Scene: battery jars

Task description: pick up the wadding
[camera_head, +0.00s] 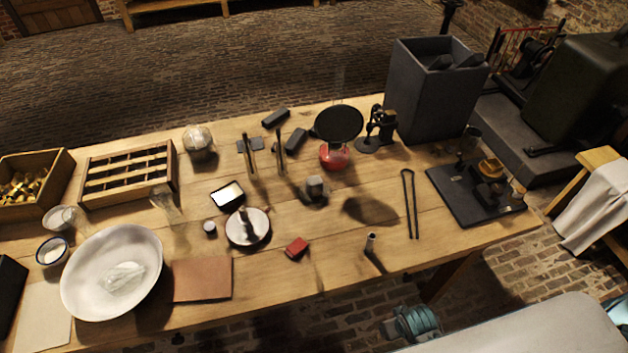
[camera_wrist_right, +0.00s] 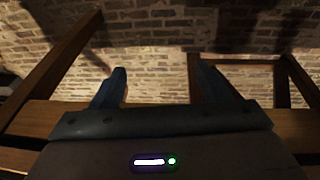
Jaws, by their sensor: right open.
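A crumpled white clump, which looks like the wadding (camera_head: 122,278), lies inside a wide white bowl (camera_head: 83,247) at the front left of the table in the head view. No gripper is near it. My right gripper (camera_wrist_right: 158,85) shows in the right wrist view with its two bluish fingers spread apart and nothing between them. Beyond them are brickwork and wooden bars; the wadding is not in that view. My left gripper is not in view.
A brown square pad (camera_head: 202,279) lies right of the bowl. A small rimmed cup (camera_head: 52,252) and a glass (camera_head: 65,221) stand behind it. A divided wooden rack (camera_head: 128,176) is farther back. The table's front edge right of the pad is fairly clear.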

